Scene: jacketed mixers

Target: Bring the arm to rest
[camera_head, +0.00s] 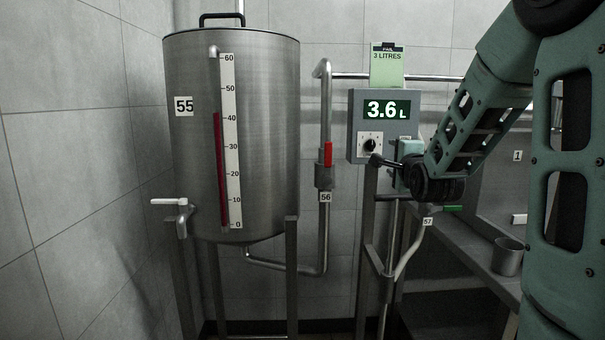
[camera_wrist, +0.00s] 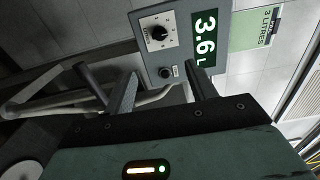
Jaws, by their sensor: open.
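My arm reaches in from the right in the head view, with its forearm raised. My gripper (camera_head: 384,162) is in front of the lower part of a grey meter box (camera_head: 355,112). In the wrist view my gripper (camera_wrist: 160,88) is open, its two dark fingers apart with nothing held between them. The meter box (camera_wrist: 150,50) shows behind the fingers with a display of 3.6 L, a black dial (camera_wrist: 156,33) and a small button (camera_wrist: 165,72). Whether a fingertip touches the box cannot be told.
A steel tank (camera_head: 265,130) marked 55 stands at left; its red column reads just above 40. A red handle (camera_head: 328,153) is on pipe 56, a green handle (camera_head: 453,208) by tag 57. A card (camera_head: 387,68) reads 3 LITRES. A metal cup (camera_head: 508,258) stands on the right bench.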

